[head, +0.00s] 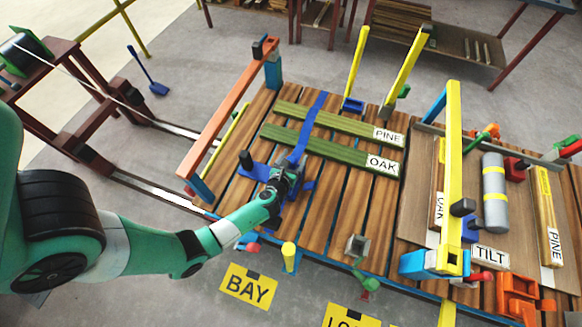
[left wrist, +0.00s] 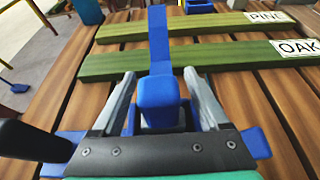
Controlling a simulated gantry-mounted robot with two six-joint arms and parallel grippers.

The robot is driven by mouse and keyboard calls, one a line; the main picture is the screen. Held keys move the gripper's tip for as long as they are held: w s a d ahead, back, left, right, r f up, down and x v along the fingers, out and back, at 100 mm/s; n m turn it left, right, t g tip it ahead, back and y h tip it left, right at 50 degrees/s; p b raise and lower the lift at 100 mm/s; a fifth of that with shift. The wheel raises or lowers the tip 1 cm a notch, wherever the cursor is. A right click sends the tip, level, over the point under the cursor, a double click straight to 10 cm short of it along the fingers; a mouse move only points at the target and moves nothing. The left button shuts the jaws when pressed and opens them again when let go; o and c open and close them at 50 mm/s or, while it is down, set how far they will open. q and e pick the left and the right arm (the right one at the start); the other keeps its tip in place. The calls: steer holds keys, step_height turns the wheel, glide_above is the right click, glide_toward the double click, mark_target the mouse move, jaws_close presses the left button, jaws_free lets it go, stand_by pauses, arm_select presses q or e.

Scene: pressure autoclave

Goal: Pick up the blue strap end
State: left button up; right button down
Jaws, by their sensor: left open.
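The blue strap (head: 305,131) lies across two green boards, the PINE board (head: 335,122) and the OAK board (head: 335,150). In the left wrist view the strap (left wrist: 158,35) comes down toward me and ends in a thick blue strap end (left wrist: 158,93). In the head view the gripper mostly hides the strap end. My right gripper is not in view.
The boards lie on a slatted wooden deck (head: 340,200). An orange rail (head: 228,108) with a black knob runs along its left side. A black handle (left wrist: 30,138) stands close left of my gripper. A yellow post frame (head: 453,180) and a grey cylinder (head: 495,193) are at the right.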

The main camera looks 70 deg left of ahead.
arm_select(q)
jaws_close()
steer(key=shift+r, duration=0.1)
stand_by(0.3)
